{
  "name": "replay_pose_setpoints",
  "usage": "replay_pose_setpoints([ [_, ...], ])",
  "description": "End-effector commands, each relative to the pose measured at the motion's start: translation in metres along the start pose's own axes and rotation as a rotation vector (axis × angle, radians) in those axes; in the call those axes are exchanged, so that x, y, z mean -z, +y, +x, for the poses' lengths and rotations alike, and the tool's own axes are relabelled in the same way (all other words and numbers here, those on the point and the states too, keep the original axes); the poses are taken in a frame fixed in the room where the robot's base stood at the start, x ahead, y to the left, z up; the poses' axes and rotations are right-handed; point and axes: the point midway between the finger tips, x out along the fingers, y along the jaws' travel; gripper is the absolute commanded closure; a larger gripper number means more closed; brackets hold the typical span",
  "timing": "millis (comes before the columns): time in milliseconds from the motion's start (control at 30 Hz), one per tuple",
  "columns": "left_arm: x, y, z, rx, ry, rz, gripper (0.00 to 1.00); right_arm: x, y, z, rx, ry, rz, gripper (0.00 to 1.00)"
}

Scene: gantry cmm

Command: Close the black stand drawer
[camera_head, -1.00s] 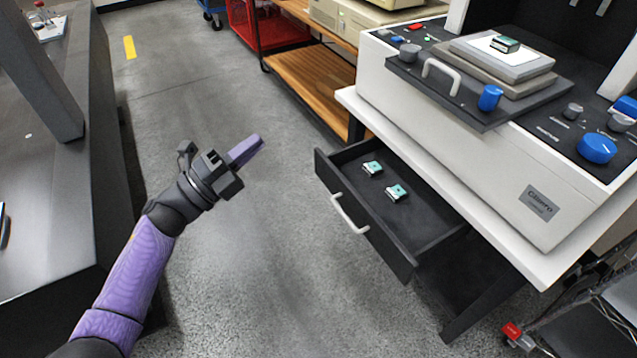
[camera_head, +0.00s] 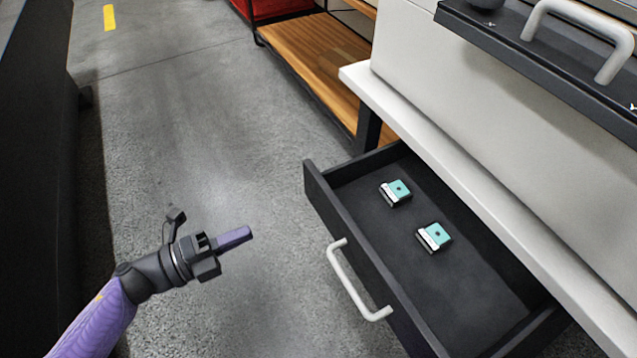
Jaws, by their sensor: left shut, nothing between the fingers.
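The black stand drawer (camera_head: 345,222) is pulled open below the white tabletop. Its white bar handle (camera_head: 353,284) is on the front face. Two small teal and white blocks (camera_head: 396,191) (camera_head: 434,237) lie inside on the dark drawer floor. My left gripper (camera_head: 236,238) is shut and empty, to the left of the drawer front, with its purple fingers pointing right. A clear gap separates it from the handle. My right gripper is not in view.
The white tabletop edge (camera_head: 480,190) overhangs the drawer, with a large pale machine (camera_head: 480,95) on it. A wooden shelf unit (camera_head: 315,65) stands behind. A dark bench (camera_head: 35,180) lines the left. The grey floor between is clear.

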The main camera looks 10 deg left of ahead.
Motion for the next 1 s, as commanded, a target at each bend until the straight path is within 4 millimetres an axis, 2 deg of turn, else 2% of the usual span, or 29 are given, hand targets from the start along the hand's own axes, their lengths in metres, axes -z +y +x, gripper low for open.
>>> replay_pose_setpoints([
  [233, 0.000, -0.001, 0.043, 0.005, 0.002, 0.002, 1.00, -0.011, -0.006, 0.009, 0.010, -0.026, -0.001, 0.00],
  [600, 0.000, -0.001, 0.118, 0.004, 0.001, 0.001, 1.00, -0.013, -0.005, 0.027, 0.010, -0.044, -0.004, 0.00],
  [800, 0.000, -0.002, 0.136, 0.003, -0.001, 0.002, 1.00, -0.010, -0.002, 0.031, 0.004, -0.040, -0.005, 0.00],
  [1000, -0.001, -0.004, 0.138, 0.003, -0.001, 0.002, 1.00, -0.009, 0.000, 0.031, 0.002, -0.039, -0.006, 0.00],
])
